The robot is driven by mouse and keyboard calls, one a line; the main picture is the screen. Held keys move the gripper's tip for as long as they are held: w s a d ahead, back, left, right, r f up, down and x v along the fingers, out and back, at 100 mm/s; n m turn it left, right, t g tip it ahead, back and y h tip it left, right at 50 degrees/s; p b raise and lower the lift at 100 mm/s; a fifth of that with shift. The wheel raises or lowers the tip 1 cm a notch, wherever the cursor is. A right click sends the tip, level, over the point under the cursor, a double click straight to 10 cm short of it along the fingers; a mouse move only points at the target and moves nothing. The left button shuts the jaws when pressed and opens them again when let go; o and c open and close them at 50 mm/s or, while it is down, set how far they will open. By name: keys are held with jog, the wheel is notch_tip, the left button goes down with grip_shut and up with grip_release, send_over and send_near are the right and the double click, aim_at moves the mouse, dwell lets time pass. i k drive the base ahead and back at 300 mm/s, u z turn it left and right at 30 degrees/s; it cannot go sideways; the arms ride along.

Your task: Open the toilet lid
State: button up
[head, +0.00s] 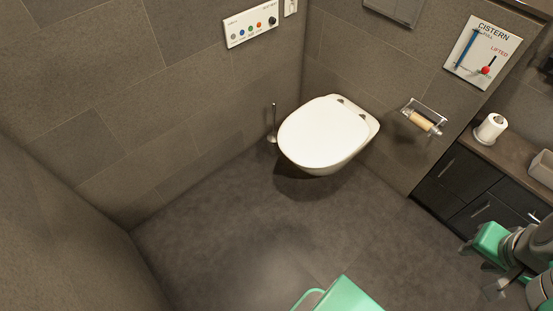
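The white toilet (345,165) is mounted on the tiled back wall, right of the room's corner. Its lid (322,132) is down and covers the bowl, with hinges (354,104) at the wall side. My gripper (484,271) is at the lower right, in front of the vanity cabinet, well to the right of the toilet and apart from it. Its fingers are small and unclear, so I cannot tell whether it is open or shut. I see nothing held in it.
A toilet brush (273,123) stands left of the toilet. A paper holder (424,117) is on the wall to its right. The vanity cabinet (462,181) carries a spare roll (490,129). The grey floor (225,235) before the toilet is clear.

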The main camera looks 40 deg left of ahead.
aim_at(323, 132)
jog(key=u, duration=0.05)
jog(key=i, duration=0.4)
jog(key=u, duration=4.05)
jog(key=i, duration=0.35)
jog(key=u, duration=0.15)
